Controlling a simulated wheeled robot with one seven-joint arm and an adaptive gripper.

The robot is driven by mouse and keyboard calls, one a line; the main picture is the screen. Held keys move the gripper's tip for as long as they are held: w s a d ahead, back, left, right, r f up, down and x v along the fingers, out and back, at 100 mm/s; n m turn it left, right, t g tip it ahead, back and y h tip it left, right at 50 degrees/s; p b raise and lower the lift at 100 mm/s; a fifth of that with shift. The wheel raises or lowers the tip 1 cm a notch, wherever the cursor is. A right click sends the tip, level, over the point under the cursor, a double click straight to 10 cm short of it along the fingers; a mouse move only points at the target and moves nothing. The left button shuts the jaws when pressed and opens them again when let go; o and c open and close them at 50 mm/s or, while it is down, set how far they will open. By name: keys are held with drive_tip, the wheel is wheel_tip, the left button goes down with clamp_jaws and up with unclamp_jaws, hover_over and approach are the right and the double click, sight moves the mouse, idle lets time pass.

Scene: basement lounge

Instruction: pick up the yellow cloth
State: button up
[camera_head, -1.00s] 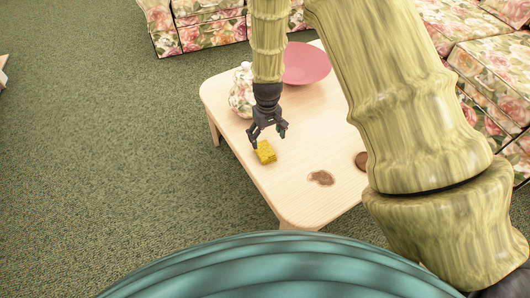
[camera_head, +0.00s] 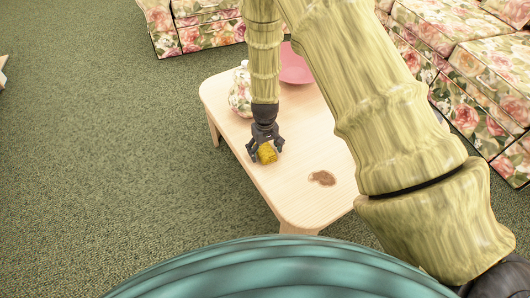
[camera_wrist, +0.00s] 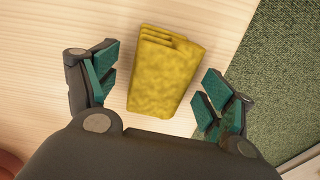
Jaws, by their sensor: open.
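The yellow cloth (camera_head: 267,153) is a small folded block on the light wooden table (camera_head: 300,200), near the table's left edge. In the wrist view the cloth (camera_wrist: 165,72) shows its folded layers at the top and lies between my spread fingers. My gripper (camera_head: 265,150) is open and low over the cloth, with a finger on either side of it. In the wrist view my gripper (camera_wrist: 155,95) has gaps between both fingers and the cloth. Nothing is held.
A floral jar (camera_head: 240,92) and a pink bowl (camera_head: 295,66) stand farther back on the table. Floral sofas (camera_head: 480,70) stand behind and to the right. Green carpet (camera_head: 120,150) on the left is clear.

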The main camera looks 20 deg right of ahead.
sight(265, 150)
drive_tip(key=shift+c, duration=0.4)
drive_tip(key=c, duration=1)
drive_tip(key=shift+o, duration=0.2)
drive_tip(key=shift+r, duration=0.1)
drive_tip(key=shift+r, duration=0.3)
drive_tip(key=r, duration=0.1)
drive_tip(key=r+p, duration=0.1)
drive_tip(key=r, duration=0.1)
drive_tip(key=shift+s, duration=0.3)
drive_tip(key=s+a, duration=0.1)
drive_tip(key=s, duration=0.4)
drive_tip(key=s+a+r+p, duration=0.1)
drive_tip(key=s, duration=0.4)
drive_tip(key=s+a, duration=0.1)
drive_tip(key=s, duration=0.4)
drive_tip(key=shift+a+r+p, duration=0.15)
drive_tip(key=shift+a+p, duration=0.1)
drive_tip(key=shift+p, duration=0.1)
